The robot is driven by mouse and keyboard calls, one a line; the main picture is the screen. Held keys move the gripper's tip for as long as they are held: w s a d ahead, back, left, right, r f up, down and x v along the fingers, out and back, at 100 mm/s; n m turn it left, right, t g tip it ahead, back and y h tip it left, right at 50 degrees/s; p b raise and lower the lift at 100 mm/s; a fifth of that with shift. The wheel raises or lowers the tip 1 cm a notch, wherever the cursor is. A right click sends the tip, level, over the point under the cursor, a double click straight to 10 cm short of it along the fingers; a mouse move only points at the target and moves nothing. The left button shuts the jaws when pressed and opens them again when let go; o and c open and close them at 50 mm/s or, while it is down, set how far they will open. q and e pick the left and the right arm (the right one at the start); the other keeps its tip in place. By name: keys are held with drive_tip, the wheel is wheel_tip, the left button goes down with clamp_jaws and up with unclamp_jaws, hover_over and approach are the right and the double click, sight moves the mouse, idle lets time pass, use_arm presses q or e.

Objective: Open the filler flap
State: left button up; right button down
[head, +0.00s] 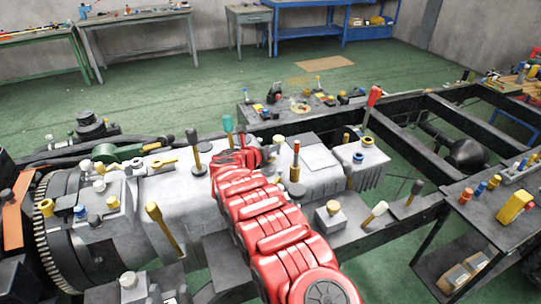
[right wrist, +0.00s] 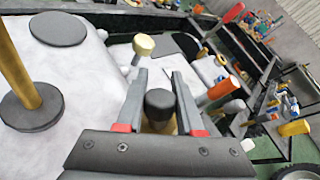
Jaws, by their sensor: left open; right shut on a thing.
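My right arm's red links cross the middle of the head view and end over the pale grey housing (head: 310,160). My right gripper (right wrist: 157,74) shows in the right wrist view, its two grey fingers on either side of a black-capped knob with a tan stem (right wrist: 160,103), which it holds. In the head view the arm hides this knob and most of the gripper. I cannot tell for sure which part is the filler flap. My left gripper is not in view.
Close by stand a gold rod on a black disc (right wrist: 35,104), a cream knob (right wrist: 143,45) and an orange handle (right wrist: 225,88). A red-handled lever (head: 373,97) rises to the right. The dark chassis rails (head: 400,142) run right, and a side table (head: 482,205) holds small parts.

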drive_tip(key=shift+w+g+b, duration=0.1)
drive_tip(key=shift+g+b, duration=0.2)
drive_tip(key=shift+b, duration=0.4)
drive_tip(key=c, duration=0.5)
unclamp_jaws()
drive_tip(key=shift+c, duration=0.2)
